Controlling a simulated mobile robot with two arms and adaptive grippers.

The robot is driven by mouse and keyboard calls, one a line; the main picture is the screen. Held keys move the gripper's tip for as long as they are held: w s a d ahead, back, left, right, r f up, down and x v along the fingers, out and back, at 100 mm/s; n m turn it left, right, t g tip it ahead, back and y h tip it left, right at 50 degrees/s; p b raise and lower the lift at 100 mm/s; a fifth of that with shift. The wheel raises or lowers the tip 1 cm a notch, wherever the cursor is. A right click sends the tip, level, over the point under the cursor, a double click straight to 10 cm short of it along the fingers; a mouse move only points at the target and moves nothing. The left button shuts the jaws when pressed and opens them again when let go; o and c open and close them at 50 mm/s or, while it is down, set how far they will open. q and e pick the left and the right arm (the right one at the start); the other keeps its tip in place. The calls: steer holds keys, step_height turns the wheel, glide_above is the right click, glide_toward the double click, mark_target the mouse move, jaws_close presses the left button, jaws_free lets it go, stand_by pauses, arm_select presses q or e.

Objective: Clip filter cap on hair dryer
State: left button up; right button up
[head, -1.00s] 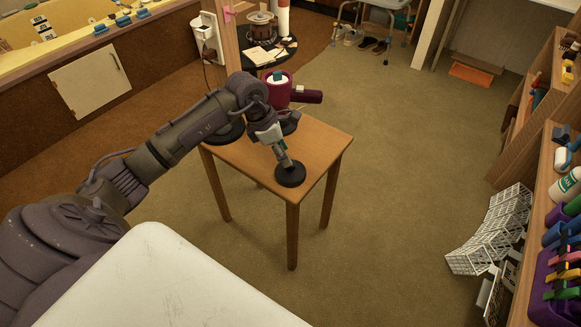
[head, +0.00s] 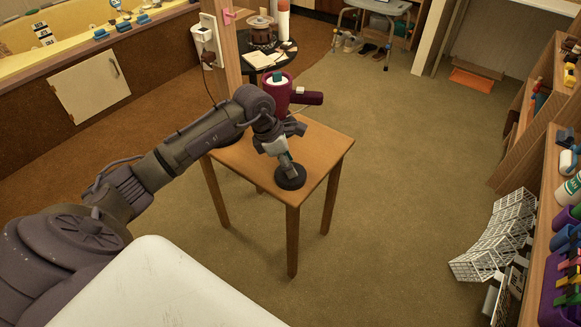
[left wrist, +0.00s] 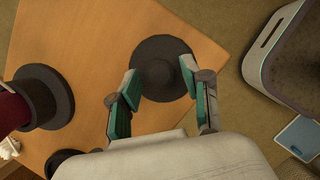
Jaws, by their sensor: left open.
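A dark round filter cap (head: 291,185) lies flat on the small wooden table (head: 319,148), near its front corner. In the left wrist view the cap (left wrist: 160,50) is a dark disc with a raised middle. My left gripper (head: 285,166) points down over the cap. In the left wrist view its fingers (left wrist: 160,84) are spread at the cap's near side; contact cannot be told. The magenta hair dryer (head: 277,94) stands at the table's back, its handle pointing right. In the left wrist view, part of its dark red body (left wrist: 12,112) shows at the left edge. My right gripper is out of view.
A round dark side table (head: 275,62) stands behind the wooden table. A shelf with bottles and white wire racks (head: 497,237) are at the right. The carpet (head: 400,170) between is clear.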

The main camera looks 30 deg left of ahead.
arm_select(q)
steer(key=shift+c, duration=0.3)
jaws_close()
steer(key=shift+r, duration=0.25)
step_height(320, 180, up, 4)
steer(key=p, duration=0.3)
steer(key=shift+f, duration=0.2)
step_height(320, 180, up, 4)
steer(key=shift+f+p, duration=0.1)
steer(key=shift+p, duration=1.15)
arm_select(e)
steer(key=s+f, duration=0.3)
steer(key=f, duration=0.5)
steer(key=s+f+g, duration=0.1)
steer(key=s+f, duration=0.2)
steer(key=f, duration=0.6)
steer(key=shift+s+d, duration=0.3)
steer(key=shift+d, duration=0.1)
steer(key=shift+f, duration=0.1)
